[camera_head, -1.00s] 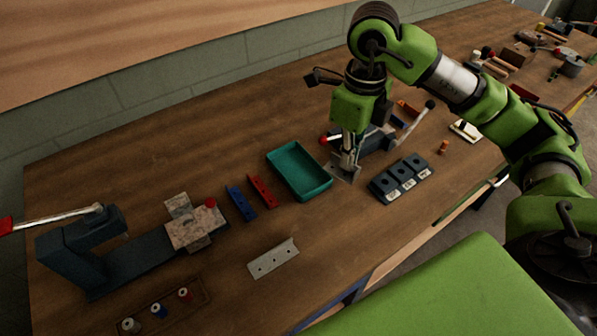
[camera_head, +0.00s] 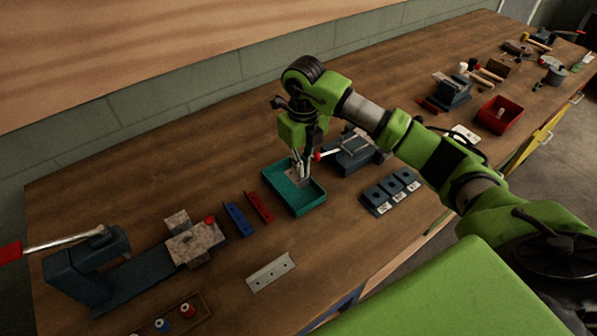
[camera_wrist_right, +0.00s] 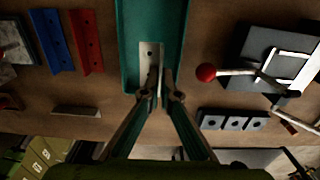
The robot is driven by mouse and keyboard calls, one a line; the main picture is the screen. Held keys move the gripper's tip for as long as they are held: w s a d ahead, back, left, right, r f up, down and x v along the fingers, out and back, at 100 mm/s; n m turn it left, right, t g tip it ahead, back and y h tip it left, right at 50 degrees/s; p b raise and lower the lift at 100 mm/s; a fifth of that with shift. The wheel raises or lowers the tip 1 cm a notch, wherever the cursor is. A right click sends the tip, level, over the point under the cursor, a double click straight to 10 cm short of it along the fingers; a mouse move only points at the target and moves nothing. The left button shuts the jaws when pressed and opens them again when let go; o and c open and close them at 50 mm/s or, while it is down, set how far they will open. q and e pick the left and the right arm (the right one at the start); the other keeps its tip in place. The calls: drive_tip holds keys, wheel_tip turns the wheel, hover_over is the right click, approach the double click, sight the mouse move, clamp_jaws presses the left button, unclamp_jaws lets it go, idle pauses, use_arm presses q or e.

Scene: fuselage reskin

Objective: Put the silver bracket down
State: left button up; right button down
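My right gripper (camera_head: 300,168) hangs over the teal tray (camera_head: 322,204), fingers pointing down. It is shut on a silver bracket, seen in the right wrist view (camera_wrist_right: 149,54) between the fingertips (camera_wrist_right: 160,92). The bracket has a hole in its face and lies over the inside of the tray. I cannot tell whether it touches the tray floor. Another silver bracket (camera_head: 271,271) lies on the bare wood at the front. My left gripper is not in view.
A red bracket (camera_head: 260,208) and a blue bracket (camera_head: 238,220) lie left of the tray. A dark clamp with a red-knobbed lever (camera_head: 352,155) stands close to its right. Several dark blocks (camera_head: 391,191) are at front right. A vise (camera_head: 85,270) is far left.

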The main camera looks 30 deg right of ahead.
drive_tip(key=shift+w+a+f, duration=0.15)
drive_tip(key=shift+w+f, duration=0.3)
drive_tip(key=shift+f, duration=0.1)
wheel_tip(320, 180, down, 3)
drive_tip(key=shift+w+a+r+p, duration=0.1)
drive_tip(key=shift+w+p, duration=0.05)
drive_tip(key=shift+p, duration=0.85)
drive_tip(key=shift+f, duration=0.35)
drive_tip(key=shift+f, duration=0.1)
drive_tip(key=shift+f, duration=0.15)
drive_tip(key=c, duration=2.3)
unclamp_jaws()
